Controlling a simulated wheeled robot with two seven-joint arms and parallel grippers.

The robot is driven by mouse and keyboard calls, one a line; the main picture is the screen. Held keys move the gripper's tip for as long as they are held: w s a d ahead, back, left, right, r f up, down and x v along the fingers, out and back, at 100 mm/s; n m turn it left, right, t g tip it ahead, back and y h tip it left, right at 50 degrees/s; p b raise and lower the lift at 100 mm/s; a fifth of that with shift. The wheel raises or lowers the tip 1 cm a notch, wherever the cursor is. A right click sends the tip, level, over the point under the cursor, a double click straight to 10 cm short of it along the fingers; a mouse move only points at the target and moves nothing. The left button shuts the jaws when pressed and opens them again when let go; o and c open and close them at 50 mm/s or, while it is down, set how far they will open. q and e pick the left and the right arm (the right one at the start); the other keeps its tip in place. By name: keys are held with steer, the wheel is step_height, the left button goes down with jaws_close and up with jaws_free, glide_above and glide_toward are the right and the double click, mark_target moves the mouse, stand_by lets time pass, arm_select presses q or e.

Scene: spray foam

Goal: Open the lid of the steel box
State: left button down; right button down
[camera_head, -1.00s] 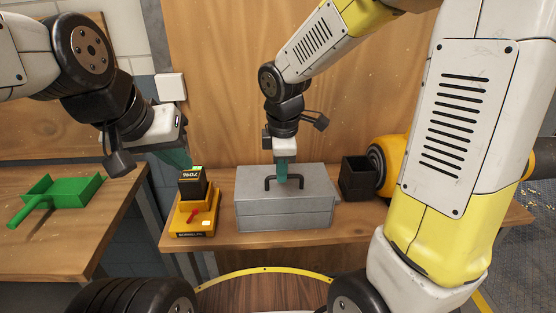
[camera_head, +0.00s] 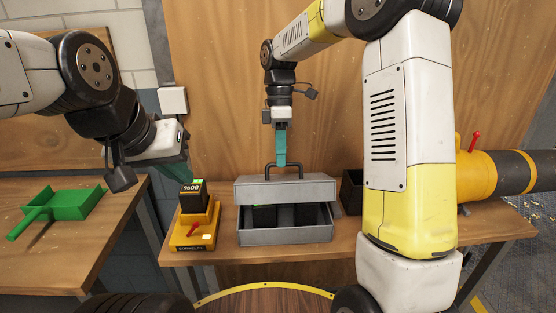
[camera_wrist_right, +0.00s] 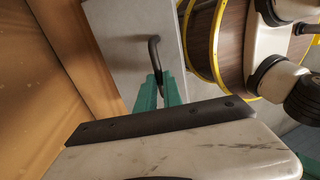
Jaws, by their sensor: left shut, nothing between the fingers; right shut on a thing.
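The grey steel box (camera_head: 284,235) stands on the wooden workbench in the head view. Its lid (camera_head: 325,188) is raised above the body, with a gap at the front that shows dark items (camera_head: 265,214) inside. My right gripper (camera_head: 281,163) is shut on the dark lid handle (camera_head: 299,167) from above. In the right wrist view, the green fingers (camera_wrist_right: 160,88) are at the handle (camera_wrist_right: 154,54), over the grey lid (camera_wrist_right: 125,30). My left gripper (camera_head: 186,179) is shut and empty, above and behind the charger; its tips are partly hidden by the battery.
A yellow charger (camera_head: 193,230) with a black battery (camera_head: 192,196) stands left of the box. A dark open bin (camera_head: 352,190) is right of it, partly behind my arm. A green dustpan-like tray (camera_head: 70,204) lies on the left table. A yellow-black cylinder (camera_head: 505,172) is at the right.

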steer(key=shift+w+r, duration=0.15)
steer(key=shift+w, duration=0.5)
steer(key=shift+w+r, duration=0.15)
steer(key=shift+w, duration=0.45)
steer(key=c, duration=1.5)
jaws_free()
steer(key=shift+w, duration=0.1)
steer(key=shift+v, duration=3.85)
